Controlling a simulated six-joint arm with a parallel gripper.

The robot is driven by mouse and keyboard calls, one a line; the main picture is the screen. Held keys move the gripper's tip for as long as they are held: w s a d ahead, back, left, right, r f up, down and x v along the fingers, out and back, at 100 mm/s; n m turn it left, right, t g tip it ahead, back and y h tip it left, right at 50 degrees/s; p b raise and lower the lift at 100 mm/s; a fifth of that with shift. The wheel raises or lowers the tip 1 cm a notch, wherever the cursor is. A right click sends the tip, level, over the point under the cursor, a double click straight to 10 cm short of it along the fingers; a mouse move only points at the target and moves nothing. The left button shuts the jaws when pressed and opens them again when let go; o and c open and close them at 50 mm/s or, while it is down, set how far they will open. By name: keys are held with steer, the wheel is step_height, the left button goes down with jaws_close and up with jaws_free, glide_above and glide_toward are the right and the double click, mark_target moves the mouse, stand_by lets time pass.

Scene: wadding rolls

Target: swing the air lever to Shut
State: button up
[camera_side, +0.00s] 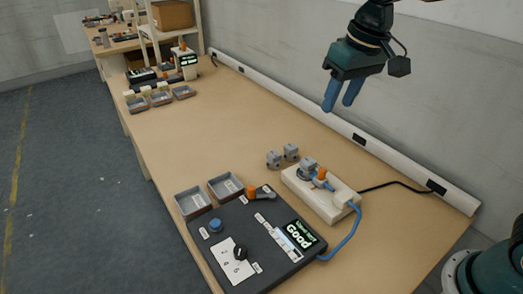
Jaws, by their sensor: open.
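A lever with an orange end (251,191) lies at the far edge of the dark control panel (222,262), its grey body reaching right toward small white labels too small to read. A second orange-topped part (321,174) stands on the white block (335,206), where a blue tube joins. I cannot tell for certain which is the air lever, nor which side is Shut. My gripper (338,105) is open and empty, blue fingers pointing down, high above the back of the table and apart from both.
Two grey trays (193,203) (226,187) stand behind the panel. Two small grey blocks (282,157) sit near the white block. A blue tube (349,236) and a black cable (397,184) run nearby. The panel screen reads "Good". The middle of the table (225,120) is clear.

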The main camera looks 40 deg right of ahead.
steer(key=w+a+f+g, duration=0.1)
steer(key=w+a+f, duration=0.5)
steer(key=w, duration=0.2)
steer(key=g, duration=0.2)
glide_above(251, 187)
step_height(251, 187, down, 8)
steer(key=shift+f+h, duration=0.15)
steer(key=shift+h, duration=0.15)
steer(key=shift+f, duration=0.1)
step_height(251, 187, down, 14)
steer(key=shift+r, duration=0.2)
jaws_close()
